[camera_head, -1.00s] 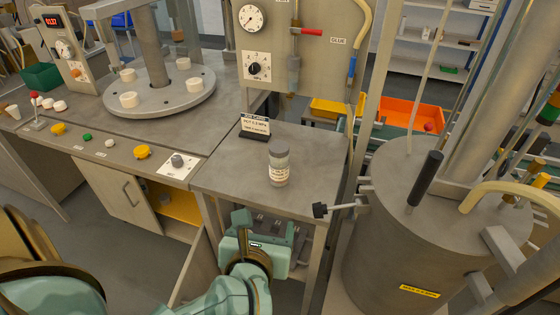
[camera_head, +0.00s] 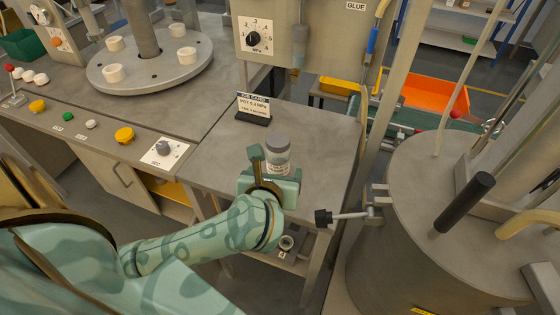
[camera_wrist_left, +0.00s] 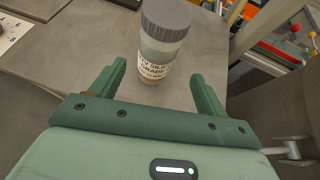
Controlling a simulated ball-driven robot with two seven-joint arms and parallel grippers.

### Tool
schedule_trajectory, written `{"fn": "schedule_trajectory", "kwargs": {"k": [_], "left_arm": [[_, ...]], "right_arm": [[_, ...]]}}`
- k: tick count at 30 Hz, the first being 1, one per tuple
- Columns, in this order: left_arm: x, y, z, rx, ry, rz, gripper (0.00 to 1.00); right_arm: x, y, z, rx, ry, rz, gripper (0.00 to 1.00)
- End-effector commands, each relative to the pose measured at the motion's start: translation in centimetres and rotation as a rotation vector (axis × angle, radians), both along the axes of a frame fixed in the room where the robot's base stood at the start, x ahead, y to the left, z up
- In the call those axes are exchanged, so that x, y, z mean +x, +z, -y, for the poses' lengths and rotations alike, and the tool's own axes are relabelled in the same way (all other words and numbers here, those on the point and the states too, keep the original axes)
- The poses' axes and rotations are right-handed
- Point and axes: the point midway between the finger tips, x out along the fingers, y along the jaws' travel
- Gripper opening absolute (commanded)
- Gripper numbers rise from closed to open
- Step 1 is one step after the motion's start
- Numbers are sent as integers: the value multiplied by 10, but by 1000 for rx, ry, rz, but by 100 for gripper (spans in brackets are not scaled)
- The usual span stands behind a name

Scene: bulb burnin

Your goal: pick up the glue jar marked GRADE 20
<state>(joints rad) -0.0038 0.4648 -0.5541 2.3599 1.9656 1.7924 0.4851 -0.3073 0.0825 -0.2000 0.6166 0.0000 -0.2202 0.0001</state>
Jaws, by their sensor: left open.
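The glue jar (camera_head: 278,150) has a grey lid, a clear body and a white label, and stands upright on the right-hand bench top. In the left wrist view the jar (camera_wrist_left: 163,42) shows the word GRADE on its label; the number is not readable. My left gripper (camera_head: 276,168) is at the near side of the jar. In the left wrist view its two green fingers (camera_wrist_left: 156,88) are open and point toward the jar, which stands just beyond and between their tips, not gripped. My right gripper is not in view.
A job card (camera_head: 254,107) stands on the bench behind the jar. A large grey tank (camera_head: 440,240) with a black-ended lever (camera_head: 323,217) is to the right. A round turntable (camera_head: 150,75) with white cups is at the upper left. The bench top around the jar is clear.

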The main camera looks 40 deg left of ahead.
Motion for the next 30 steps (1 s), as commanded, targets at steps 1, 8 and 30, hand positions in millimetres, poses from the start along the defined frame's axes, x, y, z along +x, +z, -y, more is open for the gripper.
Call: {"fn": "schedule_trajectory", "kwargs": {"k": [1,8,30], "left_arm": [[8,-7,-4,4,-1,0,76],[24,-16,-12,2,0,0,76],[59,-41,-34,0,0,0,31]], "right_arm": [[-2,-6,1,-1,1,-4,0],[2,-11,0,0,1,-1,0],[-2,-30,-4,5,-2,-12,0]]}}
